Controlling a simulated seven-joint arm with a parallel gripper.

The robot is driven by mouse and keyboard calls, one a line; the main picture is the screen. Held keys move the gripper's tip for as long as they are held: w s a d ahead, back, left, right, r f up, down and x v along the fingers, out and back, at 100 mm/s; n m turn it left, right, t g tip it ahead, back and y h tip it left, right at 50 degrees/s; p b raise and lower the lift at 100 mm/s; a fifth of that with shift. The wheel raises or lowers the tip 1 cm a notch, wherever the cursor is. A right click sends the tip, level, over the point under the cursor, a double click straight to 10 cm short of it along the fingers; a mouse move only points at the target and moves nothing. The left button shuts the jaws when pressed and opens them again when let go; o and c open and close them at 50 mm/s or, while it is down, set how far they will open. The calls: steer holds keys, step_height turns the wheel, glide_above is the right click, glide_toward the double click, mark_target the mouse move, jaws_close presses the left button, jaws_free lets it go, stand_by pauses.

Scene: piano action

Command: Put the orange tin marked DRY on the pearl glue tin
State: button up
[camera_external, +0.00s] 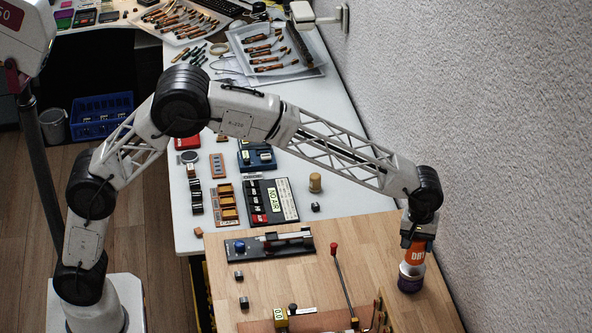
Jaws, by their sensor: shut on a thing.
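The orange tin marked DRY (414,254) is upright between the jaws of my gripper (416,240), at the right side of the wooden board. Directly below it stands a tin with a pale band and a dark purple lower part (410,280), which appears to be the pearl glue tin. The orange tin's bottom lines up with the top of this tin. I cannot tell whether they touch or a thin gap is left. My gripper points down and hides the top of the orange tin.
The wooden board (370,240) is bare around the tins. A red-knobbed lever (341,275) stands to the left. A dark tray-like fixture (268,245) is at the board's far left. The textured wall (480,150) rises close on the right.

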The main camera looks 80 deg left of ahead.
mark_target(416, 251)
steer(key=shift+f, duration=1.45)
steer(key=shift+f, duration=0.15)
steer(key=o, duration=1)
steer(key=shift+r, duration=0.2)
step_height(416, 251, up, 12)
steer(key=shift+s+f, duration=0.1)
steer(key=shift+s, duration=0.05)
steer(key=shift+a, duration=0.1)
